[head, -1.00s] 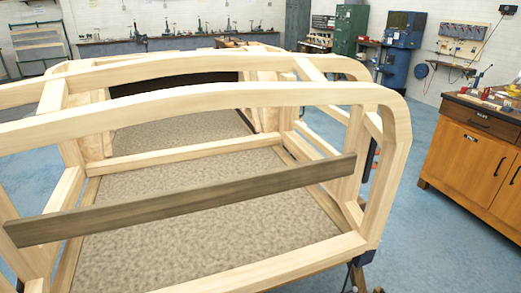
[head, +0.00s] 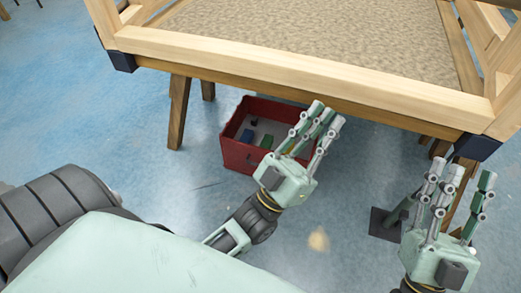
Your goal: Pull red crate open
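The red crate (head: 240,155) stands on the floor under the near edge of the wooden frame. It is open at the top, with small blue, green and dark items inside. My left gripper (head: 318,120) is in front of the crate's right part and hides some of it. Its fingers are extended and spread, and I see nothing between them. Whether it touches the crate I cannot tell. My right gripper (head: 460,178) is further right, below the frame's right corner, with its fingers extended and apart and nothing held.
The wooden bodyframe (head: 300,68) spans the top above the crate. Its trestle leg (head: 179,112) stands left of the crate. A dark metal foot (head: 386,223) is on the floor beside my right gripper. The blue floor (head: 130,130) left of the crate is clear.

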